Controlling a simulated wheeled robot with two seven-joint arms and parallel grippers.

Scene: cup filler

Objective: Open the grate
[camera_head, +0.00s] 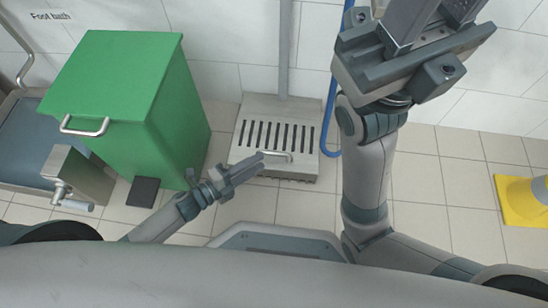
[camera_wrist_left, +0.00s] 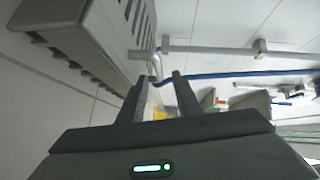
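The grate (camera_head: 252,134) is a light grey panel with a row of dark slots, low against the wall in the head view. Its bar handle (camera_head: 278,155) is on the front edge. The slotted panel (camera_wrist_left: 95,28) and the curved handle (camera_wrist_left: 150,54) also show in the left wrist view. My left gripper (camera_head: 258,161) is at the left end of the handle. In the wrist view its fingers are apart, with the handle's bent end close to the tips. I cannot tell whether they touch. My right gripper (camera_head: 440,14) is raised at the upper right, away from the grate; its fingertips are cut off.
A green bin (camera_head: 112,85) with a handle stands left of the grate. A grey post (camera_head: 284,50) rises behind it, and a blue hose (camera_head: 328,110) hangs at its right. A yellow object (camera_head: 520,200) is at the far right. Tiled floor between is clear.

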